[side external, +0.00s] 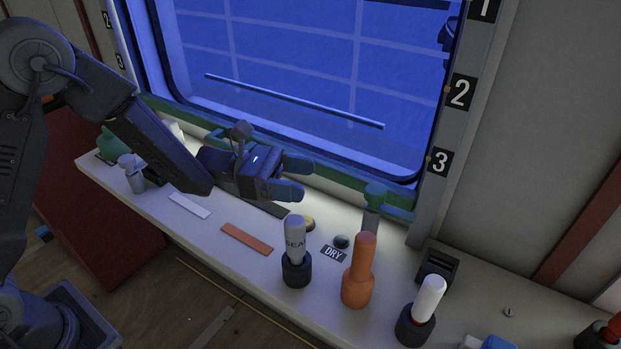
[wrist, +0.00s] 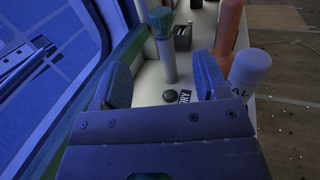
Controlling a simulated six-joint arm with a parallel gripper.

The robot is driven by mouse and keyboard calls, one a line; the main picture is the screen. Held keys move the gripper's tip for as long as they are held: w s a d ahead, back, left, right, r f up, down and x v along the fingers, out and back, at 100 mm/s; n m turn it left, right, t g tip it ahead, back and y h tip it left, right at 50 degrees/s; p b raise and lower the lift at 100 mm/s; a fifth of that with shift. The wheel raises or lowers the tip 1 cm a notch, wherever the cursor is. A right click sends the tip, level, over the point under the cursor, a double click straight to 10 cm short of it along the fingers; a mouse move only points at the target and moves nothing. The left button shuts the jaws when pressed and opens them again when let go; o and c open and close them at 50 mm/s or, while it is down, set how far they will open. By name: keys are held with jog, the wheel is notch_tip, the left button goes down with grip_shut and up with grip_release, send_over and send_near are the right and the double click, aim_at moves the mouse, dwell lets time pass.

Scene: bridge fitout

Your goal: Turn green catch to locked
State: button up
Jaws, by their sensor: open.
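A green catch (side external: 375,192) sits at the right end of the green rail below the window, above a grey post-like part. In the wrist view the green catch (wrist: 160,20) shows as a green top on a grey cylinder, beyond my fingertips and roughly between them. My gripper (side external: 302,177) is open and empty, above the sill and left of the catch, its fingers pointing toward it. The fingers also show in the wrist view (wrist: 163,82), apart from the catch. I cannot read any locked marking.
On the sill (side external: 130,187) stand a grey labelled bottle (side external: 295,240), an orange bottle (side external: 360,270) and a white-topped bottle (side external: 428,300), in front of the catch. A dark round knob (side external: 341,241) lies by the DRY label (side external: 333,254). The window (side external: 300,70) is behind.

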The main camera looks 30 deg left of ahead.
jog(key=shift+r, duration=0.1)
jog(key=c, duration=0.4)
notch_tip(320, 180, up, 13)
jog(key=shift+r, duration=0.1)
grip_shut()
jog(key=s+d+f+m+g+y, duration=0.1)
jog(key=s+d+m+g+y, duration=0.1)
jog(key=d+m+y, duration=0.2)
jog(key=s+d+f+m+g+y, duration=0.1)
jog(key=d+m+g+y, duration=0.1)
jog(key=d+m+y, duration=0.3)
jog(key=s+d+f+m+g+y, duration=0.1)
jog(key=s+d+m+g+y, duration=0.1)
jog(key=d+m+y, duration=0.3)
jog(key=shift+s+d+f+m, duration=0.2)
jog(key=shift+d+m, duration=0.55)
jog(key=shift+m, duration=0.45)
jog(key=shift+s+d+f+m, duration=0.15)
jog(key=shift+d+m, duration=0.6)
jog(key=shift+m, duration=0.45)
jog(key=w+d+r+m+t+y, duration=0.1)
jog(key=w+r+m+t+y, duration=0.1)
jog(key=w+r+t+y, duration=0.15)
jog(key=w+f+t, duration=0.1)
jog(key=w+f, duration=0.3)
jog(key=f, duration=1)
jog(key=shift+a+f, duration=0.15)
jog(key=shift+f, duration=0.2)
